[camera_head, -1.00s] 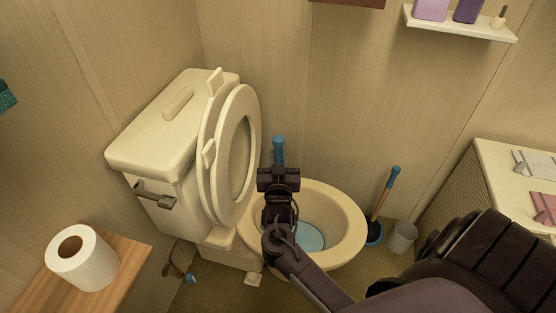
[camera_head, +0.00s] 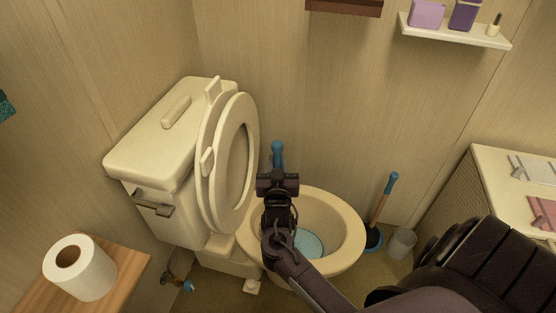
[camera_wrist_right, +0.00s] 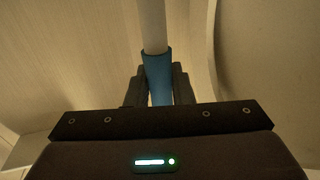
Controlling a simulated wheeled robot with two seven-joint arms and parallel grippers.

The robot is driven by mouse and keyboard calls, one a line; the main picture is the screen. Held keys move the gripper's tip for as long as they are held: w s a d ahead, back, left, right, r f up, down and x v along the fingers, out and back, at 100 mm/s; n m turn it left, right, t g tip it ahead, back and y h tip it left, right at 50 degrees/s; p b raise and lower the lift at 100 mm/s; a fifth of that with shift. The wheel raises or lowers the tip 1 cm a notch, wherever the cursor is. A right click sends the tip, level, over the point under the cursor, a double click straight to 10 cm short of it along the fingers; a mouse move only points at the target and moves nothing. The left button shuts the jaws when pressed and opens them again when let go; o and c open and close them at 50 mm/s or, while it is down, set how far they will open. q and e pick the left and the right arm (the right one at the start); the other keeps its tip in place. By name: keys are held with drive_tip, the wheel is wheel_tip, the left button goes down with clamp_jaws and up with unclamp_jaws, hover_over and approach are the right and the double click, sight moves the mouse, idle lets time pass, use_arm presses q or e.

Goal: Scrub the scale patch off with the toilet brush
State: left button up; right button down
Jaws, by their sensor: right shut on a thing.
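My right gripper (camera_head: 277,171) is above the rear part of the toilet bowl (camera_head: 349,222). It is shut on the blue handle of the toilet brush (camera_head: 277,150), whose rounded top sticks up above the jaws. In the right wrist view, the blue grip (camera_wrist_right: 157,76) sits between the two dark fingers, with a pale shaft running on from it. The brush head is hidden behind my arm in the head view. Light blue water (camera_head: 309,244) shows in the bowl. I cannot make out the scale patch. My left gripper is out of view.
The raised seat and lid (camera_head: 232,160) lean against the tank (camera_head: 165,135), close left of my gripper. A plunger (camera_head: 381,208) and a small bin (camera_head: 402,243) stand right of the bowl. A paper roll (camera_head: 79,267) sits on a wooden surface at lower left.

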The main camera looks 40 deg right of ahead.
sight(277, 156)
drive_tip(key=shift+s+a+r, duration=0.15)
drive_tip(key=shift+s+a, duration=0.15)
drive_tip(key=shift+a, duration=0.05)
drive_tip(key=shift+s+a+p, duration=0.45)
drive_tip(key=shift+s+a, duration=0.1)
drive_tip(key=shift+a, duration=0.2)
drive_tip(key=r+p, duration=0.2)
drive_tip(key=p, duration=0.1)
drive_tip(key=r+p, duration=0.1)
drive_tip(key=shift+s+d+r, duration=0.3)
drive_tip(key=shift+r, duration=0.1)
